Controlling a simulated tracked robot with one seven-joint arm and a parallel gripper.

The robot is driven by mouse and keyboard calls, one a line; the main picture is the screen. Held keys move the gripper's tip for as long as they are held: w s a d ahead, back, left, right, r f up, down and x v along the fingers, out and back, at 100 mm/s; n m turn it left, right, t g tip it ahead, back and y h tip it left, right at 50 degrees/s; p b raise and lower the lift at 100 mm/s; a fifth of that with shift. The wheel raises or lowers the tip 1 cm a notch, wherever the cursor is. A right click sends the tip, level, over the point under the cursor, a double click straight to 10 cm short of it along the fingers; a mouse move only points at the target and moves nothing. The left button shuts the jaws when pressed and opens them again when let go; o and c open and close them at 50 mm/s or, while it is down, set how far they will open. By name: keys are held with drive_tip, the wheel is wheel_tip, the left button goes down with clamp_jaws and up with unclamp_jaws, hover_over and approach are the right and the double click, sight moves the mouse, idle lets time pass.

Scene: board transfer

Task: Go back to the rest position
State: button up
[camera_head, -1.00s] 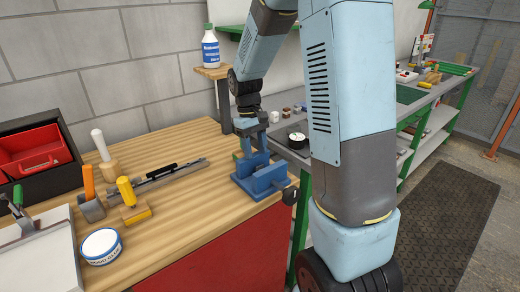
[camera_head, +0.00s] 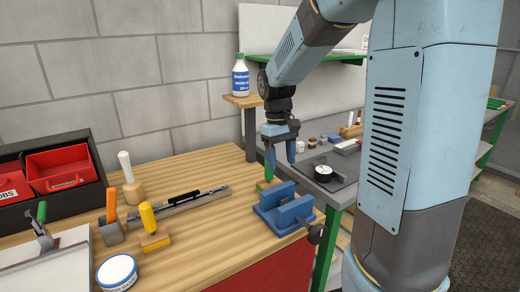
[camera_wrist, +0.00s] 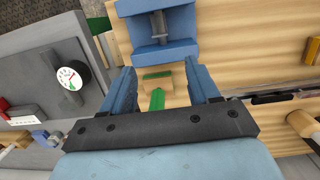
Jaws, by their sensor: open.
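My gripper (camera_head: 281,158) hangs fingers down above the wooden bench, just behind and above the blue vise (camera_head: 284,210). In the wrist view my gripper (camera_wrist: 163,85) has its two blue fingers wide apart. A green-handled tool with a small wooden and green base (camera_head: 266,184) stands on the bench behind the vise. It shows between the fingers in the wrist view (camera_wrist: 157,98), apart from both, and the gripper is empty. The vise (camera_wrist: 155,50) lies beyond the fingertips there.
The wooden bench (camera_head: 200,240) also holds a yellow-handled tool (camera_head: 151,228), a round tin (camera_head: 117,273), a metal rail (camera_head: 180,201) and red bins (camera_head: 62,167). A white bottle (camera_head: 240,76) stands on a wooden shelf. A grey bench with a dial gauge (camera_head: 322,174) is to the right.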

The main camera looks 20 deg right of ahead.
drive_tip(key=shift+r, duration=0.1)
drive_tip(key=s+r+m+t, duration=0.1)
drive_tip(key=s+r+t, duration=0.2)
drive_tip(key=s, duration=0.7)
drive_tip(key=s+r+m+t, duration=0.2)
drive_tip(key=s+r+t, duration=0.2)
drive_tip(key=s+r, duration=0.3)
drive_tip(key=s, duration=0.2)
drive_tip(key=shift+s+y, duration=0.35)
drive_tip(key=shift+y, duration=0.05)
